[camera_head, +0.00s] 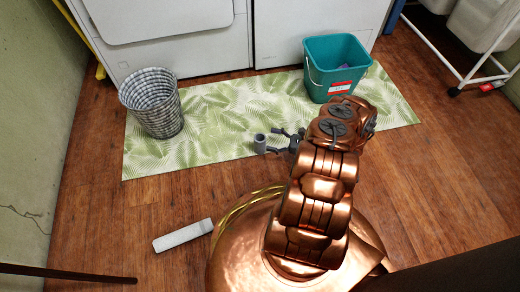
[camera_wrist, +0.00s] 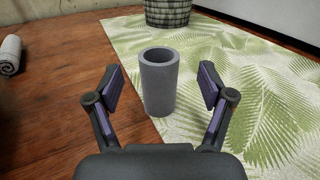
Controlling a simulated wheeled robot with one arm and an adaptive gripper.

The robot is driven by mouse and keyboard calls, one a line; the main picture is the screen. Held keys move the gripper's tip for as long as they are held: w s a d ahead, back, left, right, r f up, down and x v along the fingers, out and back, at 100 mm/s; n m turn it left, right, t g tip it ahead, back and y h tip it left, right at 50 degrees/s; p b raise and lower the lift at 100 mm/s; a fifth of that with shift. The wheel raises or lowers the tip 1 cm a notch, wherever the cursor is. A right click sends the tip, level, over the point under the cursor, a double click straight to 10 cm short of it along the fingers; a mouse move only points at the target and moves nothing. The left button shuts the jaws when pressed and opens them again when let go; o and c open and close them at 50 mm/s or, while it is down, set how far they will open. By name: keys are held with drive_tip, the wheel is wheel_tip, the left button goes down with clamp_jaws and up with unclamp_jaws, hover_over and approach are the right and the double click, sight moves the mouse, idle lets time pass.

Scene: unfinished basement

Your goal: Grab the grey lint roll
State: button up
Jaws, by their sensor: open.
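The grey lint roll (camera_wrist: 160,88) is a short hollow cylinder standing upright in the wrist view, at the edge of the green leaf-patterned mat. It also shows in the head view (camera_head: 260,143), small, just left of my gripper's fingers. My gripper (camera_wrist: 160,92) is open, with one finger on each side of the roll in the picture. A gap shows between the roll and each finger. My gripper is also in the head view (camera_head: 279,142), partly hidden by my copper-coloured arm.
The leaf-patterned mat (camera_head: 215,120) lies before white appliances (camera_head: 180,40). A woven basket (camera_head: 152,105) stands on its left, a teal bucket (camera_head: 335,72) on its right. A white object (camera_head: 183,235) lies on the wooden floor. A rolled cloth (camera_wrist: 10,55) shows at the wrist view's left.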

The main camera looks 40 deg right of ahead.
sight(262, 143)
drive_tip(key=shift+m+t+h, duration=0.5)
drive_tip(key=shift+m+h, duration=0.1)
drive_tip(key=shift+m, duration=0.1)
drive_tip(key=f, duration=0.1)
drive_tip(key=s+f, duration=0.1)
drive_tip(key=f, duration=0.1)
drive_tip(key=s+d+f+b, duration=0.1)
drive_tip(key=shift+d+f, duration=0.1)
drive_tip(key=shift+f, duration=0.25)
drive_tip(key=shift+p+x, duration=0.3)
drive_tip(key=shift+x, duration=0.9)
drive_tip(key=shift+w+a+r, duration=0.3)
drive_tip(key=shift+w+a, duration=0.05)
drive_tip(key=shift+w, duration=0.05)
drive_tip(key=shift+b+x, duration=0.75)
drive_tip(key=shift+x, duration=0.25)
drive_tip(key=shift+w+a+r+b, duration=0.15)
drive_tip(key=shift+w+a+b, duration=0.2)
drive_tip(key=shift+w+a, duration=0.1)
drive_tip(key=shift+w+a+r, duration=0.15)
drive_tip(key=shift+w+a, duration=0.15)
drive_tip(key=shift+w, duration=0.05)
drive_tip(key=c, duration=1.3)
drive_tip(key=shift+o, duration=0.2)
drive_tip(key=shift+r, duration=0.15)
